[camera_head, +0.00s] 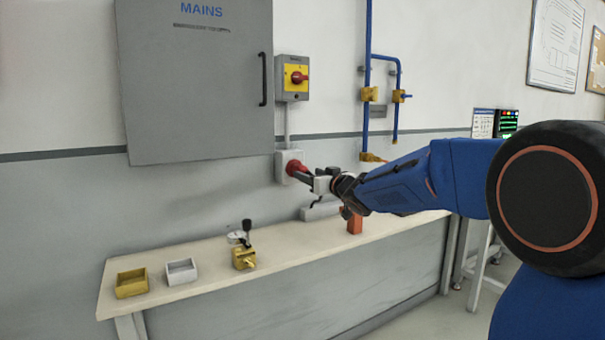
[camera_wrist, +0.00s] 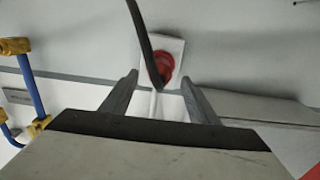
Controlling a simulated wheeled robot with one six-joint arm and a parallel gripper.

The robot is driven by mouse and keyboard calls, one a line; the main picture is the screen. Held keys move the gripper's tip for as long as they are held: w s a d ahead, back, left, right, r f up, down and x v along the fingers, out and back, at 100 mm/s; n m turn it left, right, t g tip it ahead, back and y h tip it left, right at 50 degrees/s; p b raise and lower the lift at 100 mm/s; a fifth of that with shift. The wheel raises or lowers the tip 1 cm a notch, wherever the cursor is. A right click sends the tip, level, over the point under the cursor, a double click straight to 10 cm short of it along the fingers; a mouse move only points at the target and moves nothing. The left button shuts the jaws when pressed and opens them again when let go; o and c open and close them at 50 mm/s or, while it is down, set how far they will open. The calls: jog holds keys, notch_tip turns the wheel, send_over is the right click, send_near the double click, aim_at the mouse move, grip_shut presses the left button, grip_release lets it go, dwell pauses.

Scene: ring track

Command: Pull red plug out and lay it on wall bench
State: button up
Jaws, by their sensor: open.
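The red plug (camera_head: 297,168) sits in the white socket box (camera_head: 284,156) on the wall, below the yellow and red switch. It also shows as a red disc in the wrist view (camera_wrist: 161,66), with a dark bar or cable crossing in front of it. My gripper (camera_head: 307,177) is close in front of the plug. In the wrist view my gripper's fingers (camera_wrist: 160,78) stand apart, one on each side of the plug in the picture; whether they touch it I cannot tell. The wall bench (camera_head: 305,243) runs below, along the wall.
On the bench are a yellow tray (camera_head: 131,284), a white tray (camera_head: 181,271), a brass valve with black lever (camera_head: 244,257) and an orange-red block (camera_head: 354,223). Bare bench lies between valve and block. Blue pipes (camera_head: 367,120) run up the wall, right of the socket.

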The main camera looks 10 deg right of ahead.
aim_at(302, 171)
jog(key=shift+x, duration=2.85)
grip_shut()
jog(key=shift+v, duration=3)
